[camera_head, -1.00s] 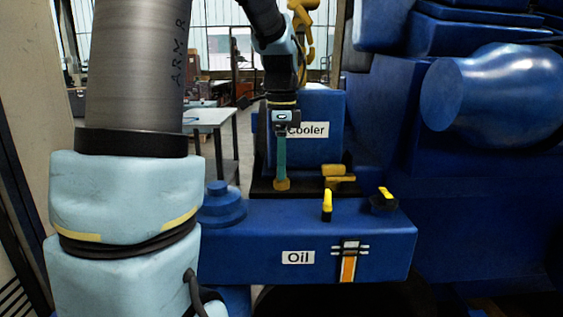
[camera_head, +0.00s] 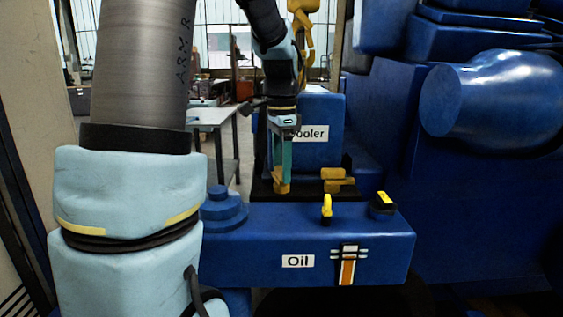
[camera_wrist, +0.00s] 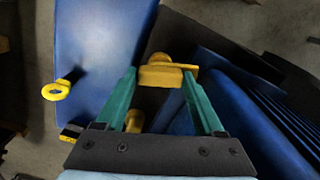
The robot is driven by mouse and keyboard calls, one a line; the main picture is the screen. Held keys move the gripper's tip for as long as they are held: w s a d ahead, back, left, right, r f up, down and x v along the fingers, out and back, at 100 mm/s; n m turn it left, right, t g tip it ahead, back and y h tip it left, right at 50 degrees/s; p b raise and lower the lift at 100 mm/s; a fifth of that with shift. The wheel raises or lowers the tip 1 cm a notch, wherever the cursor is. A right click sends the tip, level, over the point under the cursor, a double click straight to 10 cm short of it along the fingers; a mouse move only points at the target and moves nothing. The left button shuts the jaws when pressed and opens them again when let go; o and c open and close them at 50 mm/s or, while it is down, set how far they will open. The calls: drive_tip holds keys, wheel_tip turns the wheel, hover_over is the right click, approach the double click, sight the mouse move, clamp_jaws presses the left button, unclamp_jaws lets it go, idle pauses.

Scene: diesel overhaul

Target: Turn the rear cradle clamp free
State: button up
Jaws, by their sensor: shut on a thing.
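A brass-yellow clamp (camera_head: 281,186) stands on the dark cradle at the foot of the blue Cooler block. My gripper (camera_head: 281,170) points down with its two teal fingers shut on this clamp. In the wrist view the clamp's handle (camera_wrist: 160,76) lies between the fingertips (camera_wrist: 159,74), reaching to both. A second brass-yellow clamp (camera_head: 335,180) sits to the right on the same cradle, apart from my gripper. It also shows low between the fingers in the wrist view (camera_wrist: 133,121). The fingers partly hide the held clamp in the head view.
The blue Oil box (camera_head: 230,262) stands in front, with a yellow-handled part (camera_head: 326,208) and a black-and-yellow cap (camera_head: 383,204) on top. The Cooler block (camera_head: 320,112) is right behind my gripper. Large blue engine parts (camera_head: 480,190) fill the right side.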

drive_tip(key=n+p, duration=0.2)
drive_tip(key=n, duration=0.5)
drive_tip(key=shift+r+p, duration=0.1)
drive_tip(key=shift+p, duration=0.25)
drive_tip(key=n+p, duration=0.2)
drive_tip(key=n, duration=0.5)
idle(0.3)
drive_tip(key=o, duration=1.4)
wheel_tip(320, 180, up, 11)
drive_tip(key=shift+f+b, duration=0.15)
drive_tip(key=shift+b, duration=0.4)
